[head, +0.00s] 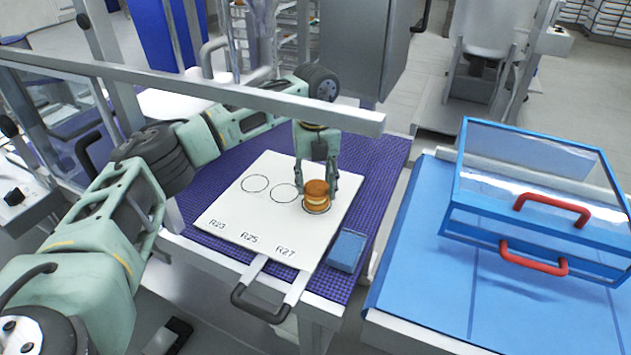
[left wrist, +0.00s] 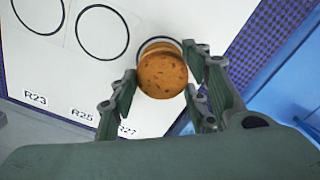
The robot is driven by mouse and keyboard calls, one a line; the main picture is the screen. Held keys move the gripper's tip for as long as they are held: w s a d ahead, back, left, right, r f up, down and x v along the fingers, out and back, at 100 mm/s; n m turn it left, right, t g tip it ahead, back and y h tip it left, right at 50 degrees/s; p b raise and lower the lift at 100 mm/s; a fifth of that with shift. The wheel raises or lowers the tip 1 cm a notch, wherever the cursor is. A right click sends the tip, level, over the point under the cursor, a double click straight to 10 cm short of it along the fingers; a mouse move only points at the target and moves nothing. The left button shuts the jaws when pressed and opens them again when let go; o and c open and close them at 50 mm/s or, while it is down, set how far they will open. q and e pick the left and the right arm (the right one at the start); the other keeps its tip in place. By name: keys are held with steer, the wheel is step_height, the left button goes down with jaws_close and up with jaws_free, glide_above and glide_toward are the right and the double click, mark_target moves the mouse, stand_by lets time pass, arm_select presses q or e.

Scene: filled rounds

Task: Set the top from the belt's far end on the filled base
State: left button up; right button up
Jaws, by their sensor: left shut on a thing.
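A white board (head: 243,222) with a handle lies on the purple belt, with printed circles marked R23, R25 and R27. The filled base (head: 316,205) stands in the R27 circle, a pale filling showing at its upper part. The brown round top (head: 316,187) is over it, seemingly resting on or very close to the filling. My left gripper (head: 319,182) points down with its fingers either side of the top, shut on it. In the left wrist view the top (left wrist: 162,76) sits between the fingers and hides most of the base. My right gripper is not in view.
The R23 and R25 circles are empty. A blue block (head: 347,250) lies beside the board's right edge. A clear case with blue edges and red handles (head: 540,200) stands on the blue surface at right. A metal rail (head: 200,90) crosses above the belt.

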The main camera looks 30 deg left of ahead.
arm_select(q)
steer(key=shift+f, duration=0.35)
steer(key=o, duration=0.8)
steer(key=shift+o, duration=0.3)
steer(key=o, duration=0.5)
steer(key=shift+r, duration=0.15)
steer(key=shift+r+p, duration=2.35)
steer(key=shift+r, duration=1.05)
